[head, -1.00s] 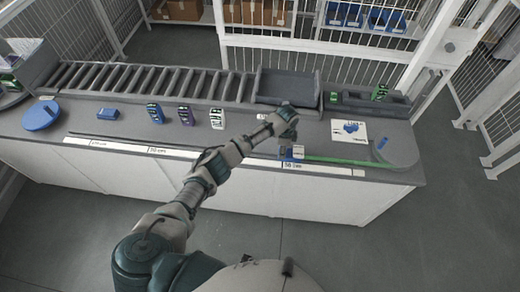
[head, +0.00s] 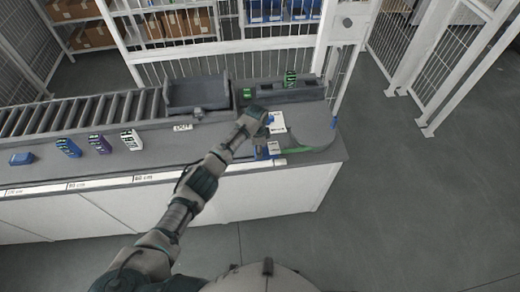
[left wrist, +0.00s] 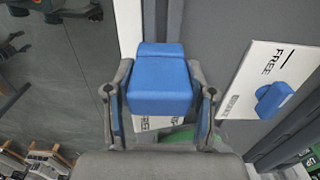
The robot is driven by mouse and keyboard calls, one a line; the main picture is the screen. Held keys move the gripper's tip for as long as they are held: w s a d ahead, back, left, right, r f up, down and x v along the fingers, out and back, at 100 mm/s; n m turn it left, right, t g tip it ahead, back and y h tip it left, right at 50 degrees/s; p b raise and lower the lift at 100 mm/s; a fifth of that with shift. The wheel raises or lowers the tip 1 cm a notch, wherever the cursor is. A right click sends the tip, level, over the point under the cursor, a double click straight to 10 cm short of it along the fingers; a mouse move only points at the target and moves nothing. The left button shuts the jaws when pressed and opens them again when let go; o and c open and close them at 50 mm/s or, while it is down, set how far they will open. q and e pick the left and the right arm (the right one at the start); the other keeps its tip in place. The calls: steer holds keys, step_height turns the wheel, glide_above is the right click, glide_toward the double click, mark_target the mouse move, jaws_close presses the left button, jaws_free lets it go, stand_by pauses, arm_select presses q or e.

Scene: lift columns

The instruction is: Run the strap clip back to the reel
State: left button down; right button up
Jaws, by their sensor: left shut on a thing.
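My left gripper (head: 262,135) is shut on the blue strap clip (left wrist: 160,82), which sits between its two fingers in the left wrist view. In the head view the gripper is over the counter's front edge, close to the left of the grey round reel (head: 312,134). The green strap (head: 298,150) shows as a short length along the front edge, between clip and reel. A white tag (left wrist: 150,124) shows below the clip. The gripper hides part of the clip in the head view. My right gripper is not in view.
A white card (left wrist: 268,80) marked FREE, with a blue piece on it, lies beside the gripper. A scale strip (head: 100,183) runs along the front edge. A grey tray (head: 197,92), a dark holder (head: 290,88) and white fencing stand behind.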

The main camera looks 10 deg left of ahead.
mark_target(265, 151)
arm_select(q)
steer(key=shift+w+a+r, duration=0.1)
steer(key=shift+w+r, duration=0.05)
steer(key=shift+d, duration=0.4)
steer(key=shift+c, duration=2)
jaws_free()
steer(key=shift+w+d, duration=0.1)
steer(key=shift+d, duration=0.7)
steer(key=shift+a, duration=0.35)
steer(key=shift+a+r, duration=0.15)
steer(key=shift+r, duration=0.05)
step_height(265, 151, up, 5)
steer(key=shift+w+a+f, duration=0.1)
steer(key=shift+a, duration=0.05)
step_height(265, 151, up, 6)
steer(key=shift+d+r, duration=0.2)
steer(key=shift+d, duration=0.1)
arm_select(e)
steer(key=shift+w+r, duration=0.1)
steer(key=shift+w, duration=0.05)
